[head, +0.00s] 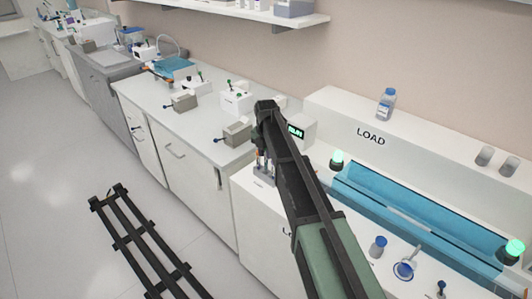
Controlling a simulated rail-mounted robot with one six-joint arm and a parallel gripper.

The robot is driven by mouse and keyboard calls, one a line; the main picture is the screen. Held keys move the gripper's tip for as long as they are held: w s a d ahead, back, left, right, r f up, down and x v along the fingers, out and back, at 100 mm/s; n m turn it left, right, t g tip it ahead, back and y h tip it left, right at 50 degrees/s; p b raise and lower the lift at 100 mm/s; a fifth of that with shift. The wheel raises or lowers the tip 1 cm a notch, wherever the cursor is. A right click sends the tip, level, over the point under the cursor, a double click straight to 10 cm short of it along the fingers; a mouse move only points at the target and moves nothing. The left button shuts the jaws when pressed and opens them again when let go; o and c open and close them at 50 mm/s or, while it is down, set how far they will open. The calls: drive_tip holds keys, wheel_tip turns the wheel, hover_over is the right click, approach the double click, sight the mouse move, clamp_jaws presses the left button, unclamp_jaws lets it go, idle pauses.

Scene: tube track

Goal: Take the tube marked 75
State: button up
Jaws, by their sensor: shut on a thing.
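My dark arm reaches from the bottom of the head view up to the small rack. My gripper (262,148) hangs at its far end, pointing down over the rack, small and partly hidden by the arm. It is shut on a tube there, but the fingers and the grip are not clear. Several thin tubes with coloured tops (260,162) stand in a grey rack (263,176) just below the gripper. No number can be read on any tube, so I cannot tell which is marked 75.
A small device with a green display (296,131) stands just right of the gripper. Grey and white instruments (237,134) line the bench behind. A dark rail (135,240) lies on open floor.

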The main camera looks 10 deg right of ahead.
wheel_tip(320, 180, up, 16)
drive_tip(key=p, duration=1.3)
drive_tip(key=shift+f+p, duration=0.15)
drive_tip(key=shift+p, duration=0.2)
drive_tip(key=shift+f, duration=0.15)
